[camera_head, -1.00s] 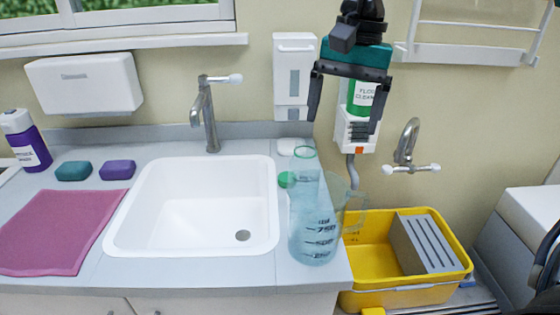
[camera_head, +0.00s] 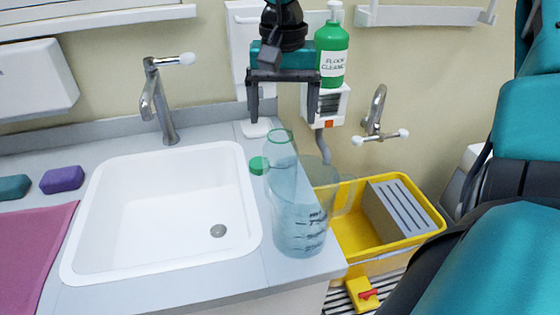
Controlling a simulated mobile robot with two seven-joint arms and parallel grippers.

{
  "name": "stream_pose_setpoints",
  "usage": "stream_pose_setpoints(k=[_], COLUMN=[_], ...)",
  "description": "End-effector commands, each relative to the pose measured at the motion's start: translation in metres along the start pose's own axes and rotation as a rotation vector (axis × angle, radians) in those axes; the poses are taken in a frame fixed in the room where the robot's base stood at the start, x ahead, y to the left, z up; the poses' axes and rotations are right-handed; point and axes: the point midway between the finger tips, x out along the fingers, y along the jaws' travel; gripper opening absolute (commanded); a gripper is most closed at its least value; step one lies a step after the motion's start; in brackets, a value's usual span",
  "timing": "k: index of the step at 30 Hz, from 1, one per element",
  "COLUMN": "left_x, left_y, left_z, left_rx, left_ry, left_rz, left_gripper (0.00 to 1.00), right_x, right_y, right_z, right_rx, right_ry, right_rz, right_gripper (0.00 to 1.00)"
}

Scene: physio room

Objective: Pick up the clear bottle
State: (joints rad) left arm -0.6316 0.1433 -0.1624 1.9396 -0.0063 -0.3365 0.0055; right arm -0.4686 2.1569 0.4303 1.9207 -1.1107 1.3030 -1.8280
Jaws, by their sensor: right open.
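The clear bottle (camera_head: 283,165) is see-through with a pale green rim and stands upright on the counter, right of the sink. A clear measuring jug (camera_head: 300,235) with dark markings and a handle overlaps it in the picture; I cannot tell whether they touch. My right gripper (camera_head: 282,117) points down with its two dark fingers spread wide. It shows just above the bottle's mouth, apart from it and with nothing between the fingers. How far behind or in front of the bottle it is remains unclear. My left gripper is not in view.
A white sink (camera_head: 165,215) with a tap (camera_head: 158,100) lies left of the bottle. A green cap (camera_head: 258,165) is close beside it. A green floor cleaner bottle (camera_head: 332,55) stands on a wall holder. A yellow bucket (camera_head: 360,245) sits beyond the counter's right edge. Purple and teal soaps lie left.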

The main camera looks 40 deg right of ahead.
Motion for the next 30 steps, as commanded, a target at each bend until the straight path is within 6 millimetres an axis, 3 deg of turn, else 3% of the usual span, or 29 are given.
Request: stream_pose_setpoints(k=[9, 18, 30], left_x=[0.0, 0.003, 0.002], left_y=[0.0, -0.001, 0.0], left_z=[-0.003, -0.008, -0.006], left_rx=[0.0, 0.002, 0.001], left_ry=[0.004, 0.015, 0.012], left_rz=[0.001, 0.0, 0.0], left_gripper=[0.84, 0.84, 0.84], right_x=[0.044, 0.048, 0.048], right_y=[-0.003, -0.004, -0.004], right_z=[0.002, 0.002, 0.002], right_rx=[0.001, 0.001, 0.001], right_ry=[-0.004, -0.001, -0.001], right_rz=[0.002, -0.001, -0.001], right_gripper=[0.9, 0.9, 0.52])
